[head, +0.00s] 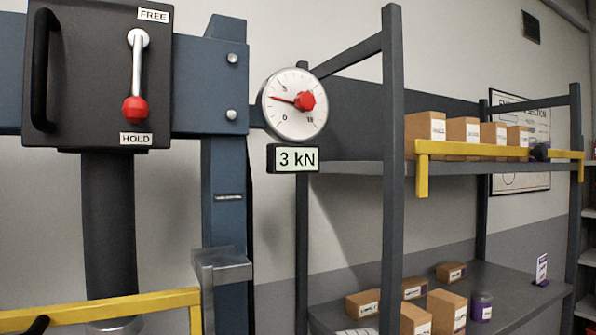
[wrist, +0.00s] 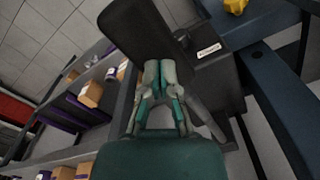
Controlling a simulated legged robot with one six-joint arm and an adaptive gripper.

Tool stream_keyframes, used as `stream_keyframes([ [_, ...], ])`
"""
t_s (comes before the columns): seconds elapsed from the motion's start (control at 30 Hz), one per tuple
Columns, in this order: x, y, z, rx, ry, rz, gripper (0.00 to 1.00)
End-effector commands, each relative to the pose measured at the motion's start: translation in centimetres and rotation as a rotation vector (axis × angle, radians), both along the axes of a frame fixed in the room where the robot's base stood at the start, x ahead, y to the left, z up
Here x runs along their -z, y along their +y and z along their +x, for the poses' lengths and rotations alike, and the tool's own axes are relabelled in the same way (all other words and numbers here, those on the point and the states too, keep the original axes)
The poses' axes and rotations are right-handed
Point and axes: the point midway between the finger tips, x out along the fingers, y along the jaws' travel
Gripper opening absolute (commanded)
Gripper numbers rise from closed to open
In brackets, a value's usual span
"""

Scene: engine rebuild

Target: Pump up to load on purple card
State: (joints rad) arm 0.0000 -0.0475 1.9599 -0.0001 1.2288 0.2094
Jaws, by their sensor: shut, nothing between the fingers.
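A round dial gauge (head: 295,104) with a red hub is mounted on the blue press frame (head: 224,185). The display (head: 293,158) below it reads 3 kN. A valve lever (head: 136,78) with a red knob points down to HOLD on a dark box. A small white and purple card (head: 541,268) stands on the lower shelf at right; its text is too small to read. My gripper (wrist: 160,72) is shut and empty in the wrist view, close to a dark bar-like part (wrist: 138,28). I cannot tell whether they touch. My gripper is not seen in the head view.
A grey shelf rack (head: 393,190) stands right of the press, with cardboard boxes (head: 463,130) on both levels and a purple-banded jar (head: 481,306) below. Yellow rails (head: 105,307) cross the lower left and the upper shelf's front. A white label (wrist: 208,50) shows in the wrist view.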

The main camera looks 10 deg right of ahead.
Motion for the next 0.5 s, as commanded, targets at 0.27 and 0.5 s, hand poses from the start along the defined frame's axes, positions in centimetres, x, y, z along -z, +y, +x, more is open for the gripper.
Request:
stream_keyframes([
  [0.27,1.1,0.0,0.0,0.000,0.002,0.000,0.00],
  [0.5,1.9,0.0,0.0,0.000,0.002,0.000,0.00],
])
